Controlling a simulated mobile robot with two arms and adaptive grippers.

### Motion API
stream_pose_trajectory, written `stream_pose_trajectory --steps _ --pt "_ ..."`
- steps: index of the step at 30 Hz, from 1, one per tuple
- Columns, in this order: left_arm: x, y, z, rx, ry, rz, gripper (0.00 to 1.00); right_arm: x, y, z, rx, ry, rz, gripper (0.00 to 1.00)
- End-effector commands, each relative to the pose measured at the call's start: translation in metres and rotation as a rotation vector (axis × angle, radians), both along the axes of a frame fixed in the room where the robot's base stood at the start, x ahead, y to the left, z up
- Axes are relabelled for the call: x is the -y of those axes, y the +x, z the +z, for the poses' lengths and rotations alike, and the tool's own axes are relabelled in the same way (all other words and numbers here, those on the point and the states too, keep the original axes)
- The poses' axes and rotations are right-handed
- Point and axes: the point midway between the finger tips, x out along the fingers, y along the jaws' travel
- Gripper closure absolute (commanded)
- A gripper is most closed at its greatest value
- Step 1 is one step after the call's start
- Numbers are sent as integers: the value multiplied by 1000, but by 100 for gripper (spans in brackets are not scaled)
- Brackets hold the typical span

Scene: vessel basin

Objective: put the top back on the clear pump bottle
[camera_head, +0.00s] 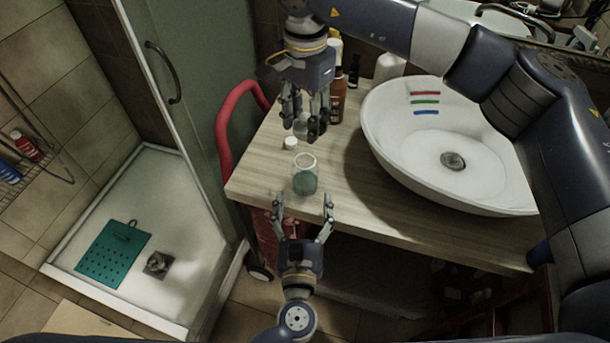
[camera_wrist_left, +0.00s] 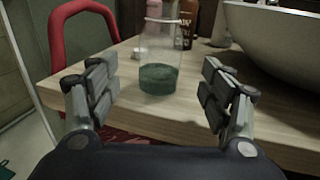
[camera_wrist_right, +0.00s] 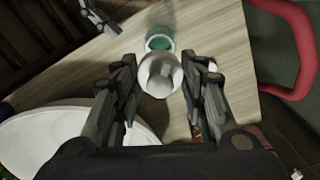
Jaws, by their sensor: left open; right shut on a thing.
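The clear pump bottle (camera_head: 305,181) stands upright and open on the wooden counter, with green liquid in its lower part. It also shows in the left wrist view (camera_wrist_left: 159,77) and, from above, in the right wrist view (camera_wrist_right: 160,42). My left gripper (camera_head: 304,203) is open at the counter's front edge, its fingers pointing towards the bottle but apart from it. My right gripper (camera_head: 304,118) is shut on a pale, whitish top (camera_wrist_right: 160,76), held above the counter behind the bottle. The fingers partly hide the top in the head view.
A white basin (camera_head: 388,151) fills the counter's right side. A small white object (camera_head: 290,143) sits behind the bottle. A brown bottle (camera_head: 338,101) and a white bottle (camera_head: 388,68) stand farther back. A red curved handle (camera_head: 223,129) rises at the counter's left edge.

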Motion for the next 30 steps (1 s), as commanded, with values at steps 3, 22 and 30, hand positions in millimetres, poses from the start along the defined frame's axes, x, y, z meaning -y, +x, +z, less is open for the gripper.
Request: stream_pose_trajectory --steps 3,22,30 --pt "1 26 1 4 1 2 27 0 0 0 0 0 0 68" --pt "4 87 0 0 1 0 27 0 0 0 0 0 0 68" --pt "4 86 0 0 1 0 49 0 0 0 0 0 0 68"
